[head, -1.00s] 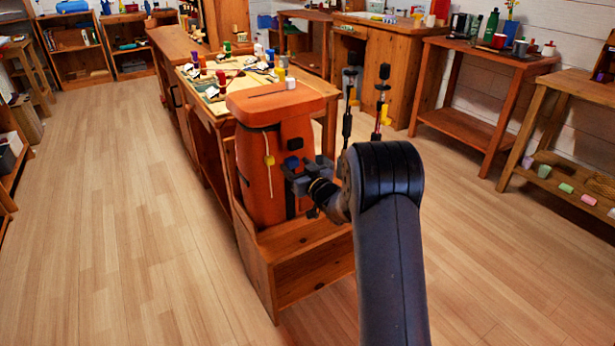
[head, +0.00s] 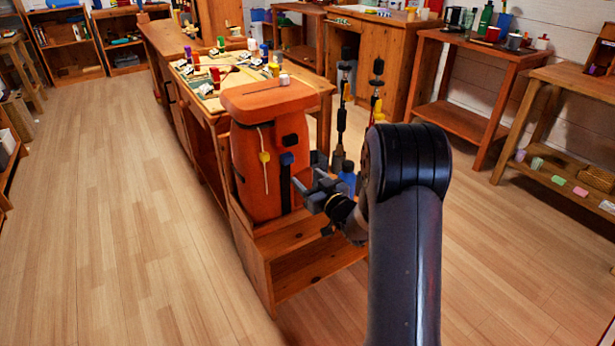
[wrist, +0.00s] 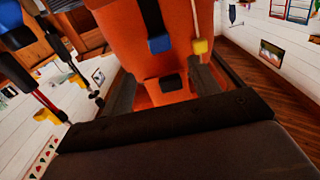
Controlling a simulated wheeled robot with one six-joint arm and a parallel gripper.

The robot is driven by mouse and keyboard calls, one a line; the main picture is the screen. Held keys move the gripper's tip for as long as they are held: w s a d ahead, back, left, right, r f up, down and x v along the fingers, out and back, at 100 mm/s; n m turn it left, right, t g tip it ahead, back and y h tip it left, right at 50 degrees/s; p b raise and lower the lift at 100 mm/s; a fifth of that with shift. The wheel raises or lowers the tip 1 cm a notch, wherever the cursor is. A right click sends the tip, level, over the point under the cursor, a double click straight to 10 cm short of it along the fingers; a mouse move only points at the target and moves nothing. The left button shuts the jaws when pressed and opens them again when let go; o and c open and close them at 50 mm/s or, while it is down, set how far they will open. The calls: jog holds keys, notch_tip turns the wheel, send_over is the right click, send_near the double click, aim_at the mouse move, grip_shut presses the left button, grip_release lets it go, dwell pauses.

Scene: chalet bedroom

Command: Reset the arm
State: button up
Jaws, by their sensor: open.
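My gripper (head: 306,186) is open beside the front right of an orange backpack (head: 262,185), with nothing seen between its fingers. The backpack stands upright on a low wooden shelf unit (head: 320,262). A yellow toggle (head: 264,157) and a blue clip (head: 287,158) hang on the pack. In the wrist view, my gripper (wrist: 160,88) has its two fingers spread. The pack (wrist: 120,35) fills the space beyond them, with the blue clip (wrist: 160,44) and the yellow toggle (wrist: 200,46) close by. Contact with the pack cannot be told.
Poles (head: 342,110) stand just right of the pack, near my arm, with a blue item (head: 347,178) low beside them. A long workbench (head: 212,104) with small items runs behind. Side tables (head: 463,123) line the right wall. The floor at left (head: 110,220) is clear.

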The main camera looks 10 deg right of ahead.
aim_at(289, 160)
jog(key=shift+w, duration=0.1)
jog(key=b+x, duration=0.1)
jog(key=x, duration=0.9)
jog(key=shift+w+a+b, duration=0.15)
jog(key=shift+w+b, duration=0.15)
jog(key=shift+w, duration=0.05)
jog(key=shift+r+p, duration=0.55)
jog(key=shift+r, duration=0.05)
jog(key=shift+r+p, duration=0.35)
jog(key=shift+r, duration=0.25)
jog(key=shift+f, duration=0.15)
